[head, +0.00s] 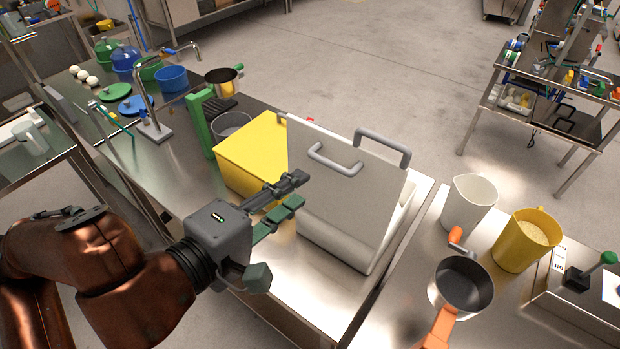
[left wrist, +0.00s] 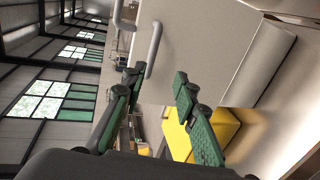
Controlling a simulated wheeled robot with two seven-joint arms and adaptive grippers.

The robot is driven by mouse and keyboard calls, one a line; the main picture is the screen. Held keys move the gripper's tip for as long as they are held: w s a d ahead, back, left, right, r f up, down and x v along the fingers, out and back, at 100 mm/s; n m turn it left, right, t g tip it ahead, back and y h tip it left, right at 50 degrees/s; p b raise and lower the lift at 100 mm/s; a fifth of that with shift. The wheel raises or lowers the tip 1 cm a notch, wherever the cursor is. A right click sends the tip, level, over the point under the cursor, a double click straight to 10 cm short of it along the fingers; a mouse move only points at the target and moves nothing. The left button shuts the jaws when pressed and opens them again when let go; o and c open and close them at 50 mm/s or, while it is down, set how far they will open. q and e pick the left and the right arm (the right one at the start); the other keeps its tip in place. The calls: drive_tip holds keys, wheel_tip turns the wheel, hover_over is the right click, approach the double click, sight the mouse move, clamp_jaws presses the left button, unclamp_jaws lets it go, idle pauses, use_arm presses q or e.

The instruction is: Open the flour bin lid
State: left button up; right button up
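How far the lid stands open I cannot tell. A grey bar handle (head: 335,160) is on the lid. In the left wrist view a grey bar handle (left wrist: 155,50) shows before the grey panel (left wrist: 200,45). My left gripper (head: 296,192) is at the lid's left side, its fingers apart and nothing seen between them. It also shows in the left wrist view (left wrist: 158,100). My right gripper is out of view.
A yellow box (head: 250,155) stands just left of the bin. A second grey handle (head: 385,145) rises behind the lid. On the right bench are a white jug (head: 468,203), a yellow jug (head: 527,240) and a pan (head: 463,285).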

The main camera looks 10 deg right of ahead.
use_arm(q)
drive_tip(key=shift+v, duration=2.2)
